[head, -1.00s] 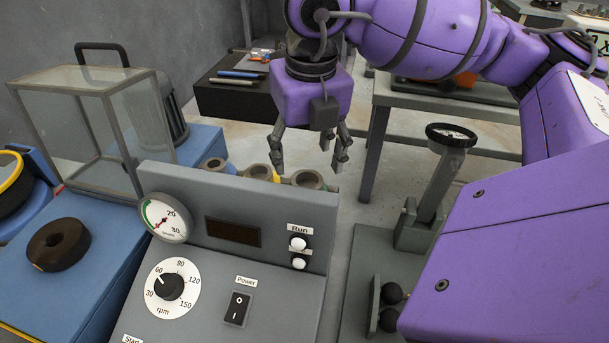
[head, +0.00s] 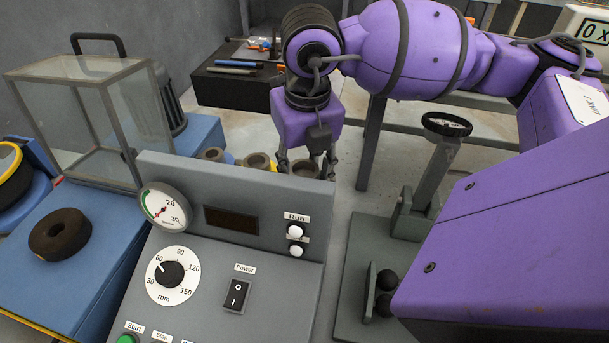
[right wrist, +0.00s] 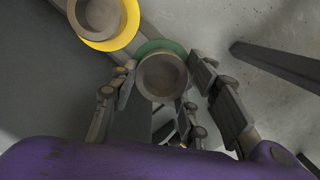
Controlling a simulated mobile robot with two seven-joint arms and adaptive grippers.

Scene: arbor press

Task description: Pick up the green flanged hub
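The green flanged hub shows in the right wrist view (right wrist: 163,76) as a round grey-brown cup on a green flange. In the head view only its brown top (head: 306,169) shows behind the grey control panel; its flange is hidden. My right gripper (head: 307,166) points down over the hub from above. In the right wrist view its fingers (right wrist: 160,68) are spread on either side of the hub, close to the flange edge; I cannot tell whether they touch it. My left gripper is not in view.
The grey control panel (head: 232,230) stands in front of the hubs. The press (head: 430,180) is to the right, a glass case (head: 75,110) to the left.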

